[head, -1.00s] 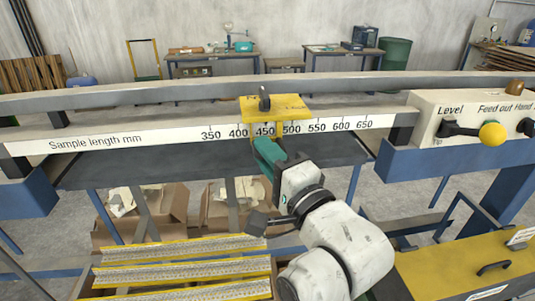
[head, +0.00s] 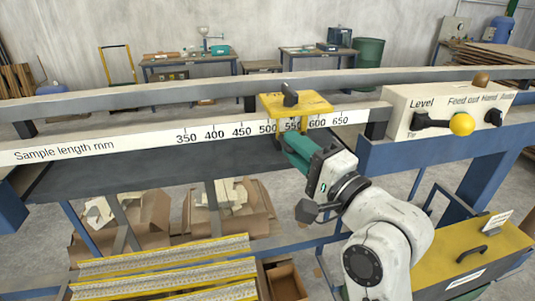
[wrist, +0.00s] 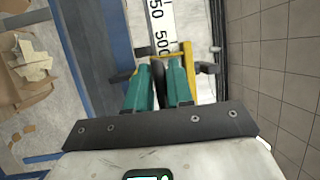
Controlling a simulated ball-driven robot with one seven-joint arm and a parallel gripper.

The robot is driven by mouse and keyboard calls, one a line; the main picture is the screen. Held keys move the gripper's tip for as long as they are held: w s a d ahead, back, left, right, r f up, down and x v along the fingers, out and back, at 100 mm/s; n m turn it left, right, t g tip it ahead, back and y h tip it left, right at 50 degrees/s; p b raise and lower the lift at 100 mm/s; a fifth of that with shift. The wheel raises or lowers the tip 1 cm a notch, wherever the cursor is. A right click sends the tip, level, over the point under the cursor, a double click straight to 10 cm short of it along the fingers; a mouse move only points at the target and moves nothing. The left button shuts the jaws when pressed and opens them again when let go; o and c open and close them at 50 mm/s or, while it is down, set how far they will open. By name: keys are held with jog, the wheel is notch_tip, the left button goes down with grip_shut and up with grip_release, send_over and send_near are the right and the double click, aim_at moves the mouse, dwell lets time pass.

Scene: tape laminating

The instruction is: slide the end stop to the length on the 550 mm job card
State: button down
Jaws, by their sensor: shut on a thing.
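The yellow end stop (head: 318,103) with a black knob on top sits on the rail above the white length scale (head: 100,150). Its yellow legs frame the 550 mark in the head view. My gripper (head: 294,143), with teal fingers, reaches up to it from below and is shut on its front part. In the wrist view the fingers (wrist: 158,75) close around a dark piece beside the yellow stop (wrist: 186,50), with the 500 mark just beyond. The exact grip point is partly hidden. No job card can be made out clearly.
A control box (head: 440,105) with a yellow ball lever stands at the rail's right end. Below the rail are cardboard boxes (head: 225,215), yellow-edged strips (head: 165,268) and a yellow cabinet (head: 500,240). The rail left of the stop is clear.

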jog(key=shift+w+d+r, duration=0.1)
jog(key=shift+d, duration=0.3)
jog(key=c, duration=1.1)
grip_release()
jog(key=b+v, duration=0.2)
jog(key=v, duration=0.8)
jog(key=shift+s+d+b, duration=0.2)
jog(key=shift+s+b, duration=0.1)
